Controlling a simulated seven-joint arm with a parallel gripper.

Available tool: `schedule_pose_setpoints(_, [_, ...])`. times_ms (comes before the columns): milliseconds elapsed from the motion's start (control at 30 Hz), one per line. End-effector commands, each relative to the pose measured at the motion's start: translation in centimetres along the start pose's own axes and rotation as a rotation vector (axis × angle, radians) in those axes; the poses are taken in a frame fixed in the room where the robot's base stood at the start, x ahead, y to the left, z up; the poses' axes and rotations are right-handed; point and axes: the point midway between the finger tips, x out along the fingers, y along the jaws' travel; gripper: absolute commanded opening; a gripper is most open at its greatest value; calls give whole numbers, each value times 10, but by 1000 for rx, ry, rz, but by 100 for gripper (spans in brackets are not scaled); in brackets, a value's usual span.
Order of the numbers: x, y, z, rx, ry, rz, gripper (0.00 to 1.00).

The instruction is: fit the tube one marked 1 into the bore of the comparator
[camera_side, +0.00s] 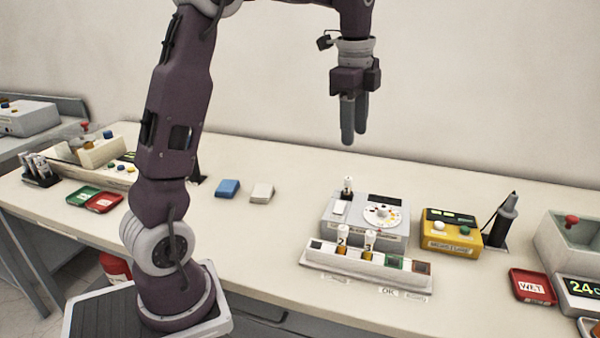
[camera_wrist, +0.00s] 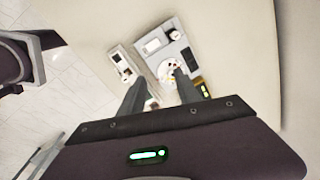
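The comparator (camera_side: 337,228) is a grey box with a white dial of coloured spots. It also shows in the wrist view (camera_wrist: 150,62). A dark-capped vial (camera_side: 347,187) stands at its back left; its bore is not clear to see. The tube marked 1 (camera_side: 369,241), white-topped with amber below, stands upright in the white rack (camera_side: 325,262) in front. A similar tube marked 2 (camera_side: 342,240) stands left of it. My gripper (camera_side: 354,137) is high above the comparator, pointing down, empty. Its fingers are apart in the wrist view (camera_wrist: 159,76).
A yellow instrument (camera_side: 447,238) and a dark probe in a stand (camera_side: 504,218) are right of the comparator. A red WET tray (camera_side: 532,286) is further right. Blue (camera_side: 228,188) and beige (camera_side: 262,193) blocks lie left. The bench between blocks and comparator is clear.

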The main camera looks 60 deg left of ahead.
Motion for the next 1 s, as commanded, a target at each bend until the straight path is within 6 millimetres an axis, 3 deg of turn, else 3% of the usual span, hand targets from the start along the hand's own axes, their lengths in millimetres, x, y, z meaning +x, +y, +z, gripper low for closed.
schedule_pose_setpoints(33, [-21, 34, -12, -103, 14, -47, 40])
schedule_pose_setpoints(167, [-46, 134, -26, -469, 104, -150, 40])
schedule_pose_setpoints(200, [-46, 164, -26, -582, 145, -171, 40])
schedule_pose_setpoints(300, [-34, 227, -21, -826, 249, -194, 40])
schedule_pose_setpoints(400, [-17, 265, -14, -993, 329, -190, 40])
schedule_pose_setpoints(567, [-4, 284, -10, -1094, 374, -177, 40])
schedule_pose_setpoints(1000, [-4, 284, -10, -1096, 371, -177, 40])
